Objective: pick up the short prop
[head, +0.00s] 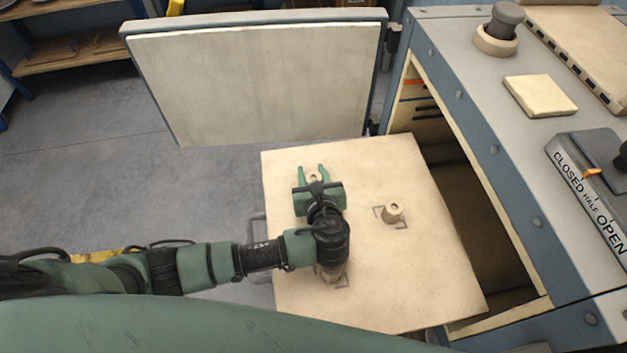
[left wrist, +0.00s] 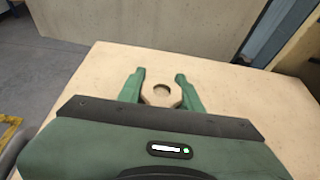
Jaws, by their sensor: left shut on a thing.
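My left gripper (head: 313,171) is over the far part of a pale square board. Its green fingers are closed on the sides of a pale prop (head: 314,177) with a round hollow in its top. The prop also shows in the left wrist view (left wrist: 162,95), between the fingertips. I cannot tell whether it touches the board or is lifted. A second pale prop (head: 392,212) stands on the board inside a marked outline. A third prop (head: 329,274) is mostly hidden under my left arm. Their relative heights are hard to judge. My right gripper is not in view.
The pale board (head: 430,280) sticks out from the open grey-blue cabinet (head: 480,120). The cabinet's door (head: 260,80) stands open behind the board. A lever panel marked CLOSED, HALF and OPEN (head: 590,190) is on the cabinet top.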

